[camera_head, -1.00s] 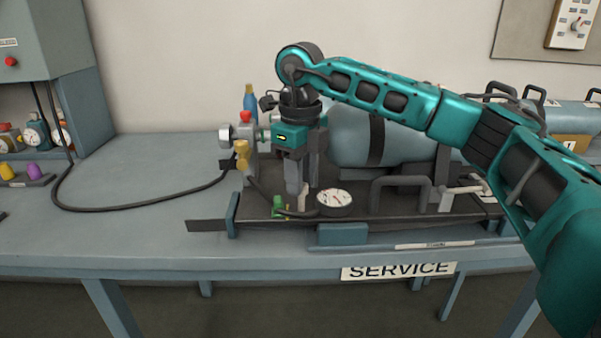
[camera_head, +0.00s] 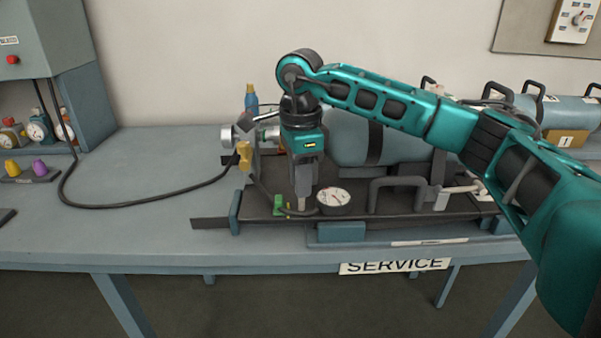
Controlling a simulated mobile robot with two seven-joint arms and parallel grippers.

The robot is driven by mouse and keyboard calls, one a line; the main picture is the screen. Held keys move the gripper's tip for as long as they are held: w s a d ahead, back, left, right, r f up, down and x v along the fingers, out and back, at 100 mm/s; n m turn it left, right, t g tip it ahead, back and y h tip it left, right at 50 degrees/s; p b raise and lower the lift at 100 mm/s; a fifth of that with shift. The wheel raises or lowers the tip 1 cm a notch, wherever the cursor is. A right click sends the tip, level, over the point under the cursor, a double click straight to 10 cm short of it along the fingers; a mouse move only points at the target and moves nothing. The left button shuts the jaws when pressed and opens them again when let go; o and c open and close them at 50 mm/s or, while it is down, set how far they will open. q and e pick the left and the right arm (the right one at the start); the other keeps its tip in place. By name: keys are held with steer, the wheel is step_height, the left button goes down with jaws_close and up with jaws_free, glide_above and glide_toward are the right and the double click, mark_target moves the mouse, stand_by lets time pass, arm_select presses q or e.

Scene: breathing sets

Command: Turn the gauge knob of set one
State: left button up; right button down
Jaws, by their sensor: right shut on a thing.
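The breathing set on the bench has a blue-grey cylinder (camera_head: 347,138) and a dark backplate (camera_head: 400,208). A round white-faced gauge (camera_head: 333,197) lies at its front. My right gripper (camera_head: 302,201) points straight down just left of the gauge. Its fingers are shut on a small pale piece, the gauge knob (camera_head: 301,206), mostly hidden by the fingers. A green part (camera_head: 279,204) is close to the left of the fingertips. My left gripper is not in view.
A yellow knob (camera_head: 244,154) and a silver valve (camera_head: 227,136) are left of my gripper. A black hose (camera_head: 130,206) runs to the cabinet (camera_head: 45,50). A black handle (camera_head: 398,182) stands right of the gauge.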

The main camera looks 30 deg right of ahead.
steer(key=n, duration=0.4)
steer(key=shift+n+p, duration=0.3)
steer(key=shift+n, duration=0.1)
steer(key=n, duration=0.3)
steer(key=shift+s+n, duration=0.1)
steer(key=shift+n, duration=0.2)
steer(key=n, duration=0.3)
steer(key=shift+n, duration=0.3)
steer(key=n, duration=1.1)
steer(key=shift+s+d+n, duration=0.1)
steer(key=shift+d+n, duration=0.05)
steer(key=shift+n, duration=0.25)
steer(key=c, duration=0.9)
jaws_free()
